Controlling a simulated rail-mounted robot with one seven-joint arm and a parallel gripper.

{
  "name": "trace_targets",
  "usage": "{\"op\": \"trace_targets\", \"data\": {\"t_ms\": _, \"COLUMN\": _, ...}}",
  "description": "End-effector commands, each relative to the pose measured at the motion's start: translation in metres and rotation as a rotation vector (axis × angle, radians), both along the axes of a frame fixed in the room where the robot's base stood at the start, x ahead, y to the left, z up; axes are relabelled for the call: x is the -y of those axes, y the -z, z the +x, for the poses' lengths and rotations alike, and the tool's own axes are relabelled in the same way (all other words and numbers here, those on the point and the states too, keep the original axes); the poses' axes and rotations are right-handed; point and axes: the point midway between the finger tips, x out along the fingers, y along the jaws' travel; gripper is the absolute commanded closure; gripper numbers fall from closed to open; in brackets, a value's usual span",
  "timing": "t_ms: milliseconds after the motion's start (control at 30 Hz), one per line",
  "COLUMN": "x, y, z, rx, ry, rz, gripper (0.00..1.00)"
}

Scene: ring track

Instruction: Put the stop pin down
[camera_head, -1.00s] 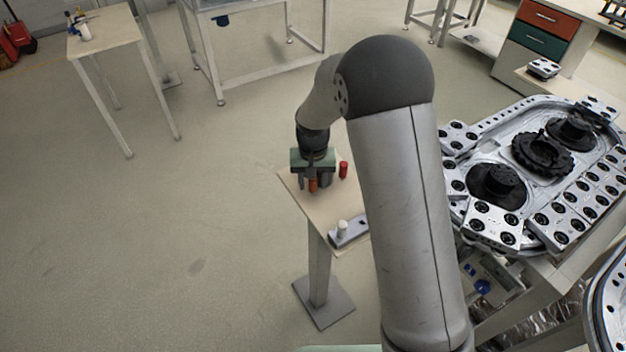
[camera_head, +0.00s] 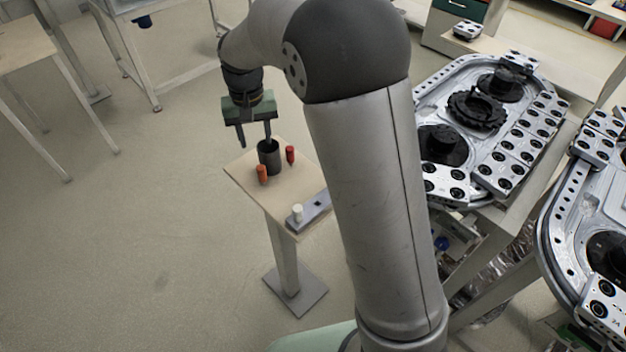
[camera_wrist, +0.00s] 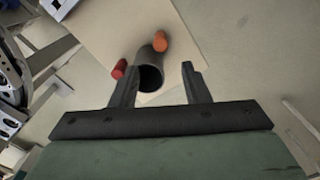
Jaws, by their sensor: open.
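An orange pin (camera_head: 262,174) stands upright on the small table (camera_head: 243,172), close beside a dark cup (camera_head: 268,157). A red pin (camera_head: 290,155) stands on the cup's other side. The frames do not tell which pin is the stop pin. My gripper (camera_head: 254,138) is open and empty, raised above the table near the cup. In the wrist view the open dark mouth of the cup (camera_wrist: 151,77) shows between my fingers (camera_wrist: 160,68), with the orange pin (camera_wrist: 161,41) behind it and the red pin (camera_wrist: 119,69) to the left.
A grey block with a white peg (camera_head: 298,212) lies at the table's front right edge. A large metal fixture (camera_head: 440,145) with black round parts stands to the right. Another table (camera_head: 20,45) stands at the upper left. The floor left of the small table is clear.

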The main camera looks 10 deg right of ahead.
Motion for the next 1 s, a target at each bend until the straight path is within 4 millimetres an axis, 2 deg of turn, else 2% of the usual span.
{"op": "trace_targets", "data": {"t_ms": 67, "x": 0.009, "y": -0.007, "z": -0.008, "rx": 0.004, "ry": 0.003, "rz": 0.002, "gripper": 0.58}}
{"op": "trace_targets", "data": {"t_ms": 167, "x": 0.035, "y": -0.022, "z": -0.037, "rx": 0.011, "ry": 0.009, "rz": 0.007, "gripper": 0.58}}
{"op": "trace_targets", "data": {"t_ms": 267, "x": 0.069, "y": -0.037, "z": -0.086, "rx": 0.023, "ry": 0.013, "rz": 0.012, "gripper": 0.58}}
{"op": "trace_targets", "data": {"t_ms": 300, "x": 0.082, "y": -0.041, "z": -0.109, "rx": 0.027, "ry": 0.014, "rz": 0.013, "gripper": 0.58}}
{"op": "trace_targets", "data": {"t_ms": 400, "x": 0.109, "y": -0.042, "z": -0.167, "rx": 0.038, "ry": 0.014, "rz": 0.014, "gripper": 0.58}}
{"op": "trace_targets", "data": {"t_ms": 500, "x": 0.127, "y": -0.035, "z": -0.216, "rx": 0.046, "ry": 0.013, "rz": 0.01, "gripper": 0.58}}
{"op": "trace_targets", "data": {"t_ms": 600, "x": 0.137, "y": -0.026, "z": -0.252, "rx": 0.053, "ry": 0.011, "rz": 0.006, "gripper": 0.58}}
{"op": "trace_targets", "data": {"t_ms": 733, "x": 0.143, "y": -0.018, "z": -0.276, "rx": 0.055, "ry": 0.01, "rz": 0.002, "gripper": 0.58}}
{"op": "trace_targets", "data": {"t_ms": 1000, "x": 0.144, "y": -0.016, "z": -0.279, "rx": 0.054, "ry": 0.008, "rz": 0.002, "gripper": 0.58}}
